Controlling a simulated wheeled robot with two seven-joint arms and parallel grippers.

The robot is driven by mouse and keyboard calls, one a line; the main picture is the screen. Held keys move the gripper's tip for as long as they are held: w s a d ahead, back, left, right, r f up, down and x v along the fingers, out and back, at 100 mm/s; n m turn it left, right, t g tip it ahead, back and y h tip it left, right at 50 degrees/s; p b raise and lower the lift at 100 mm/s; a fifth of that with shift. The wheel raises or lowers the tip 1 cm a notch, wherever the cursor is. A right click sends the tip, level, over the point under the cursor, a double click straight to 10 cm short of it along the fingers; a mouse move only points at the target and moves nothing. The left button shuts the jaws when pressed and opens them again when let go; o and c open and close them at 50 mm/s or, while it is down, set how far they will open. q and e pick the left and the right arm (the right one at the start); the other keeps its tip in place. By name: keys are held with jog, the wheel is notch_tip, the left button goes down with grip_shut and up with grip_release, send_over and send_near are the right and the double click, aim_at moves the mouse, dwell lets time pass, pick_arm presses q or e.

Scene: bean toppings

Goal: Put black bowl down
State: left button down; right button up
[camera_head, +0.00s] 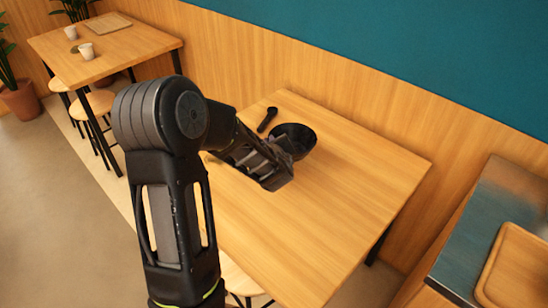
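The black bowl (300,138) is over the near wooden table (350,170), toward its back left part. It looks upright or slightly tilted; I cannot tell whether its base touches the tabletop. My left gripper (285,152) is at the bowl's near left side, right against its rim in the picture. My own arm and gripper body hide the fingertips, so whether they grip the rim is unclear. My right gripper is not in view.
A dark spoon-like utensil (267,120) lies left of the bowl. The table's right and front parts are clear. A wooden wall (330,75) runs behind it. A counter with a wooden tray (520,268) stands at lower right. Another table (115,52) with cups is far left.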

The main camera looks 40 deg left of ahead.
pick_arm(q)
jog(key=shift+f, duration=0.7)
jog(key=shift+f, duration=1.9)
jog(key=shift+f+b, duration=0.2)
jog(key=shift+b, duration=0.15)
jog(key=c, duration=1.6)
grip_release()
jog(key=shift+r, duration=0.1)
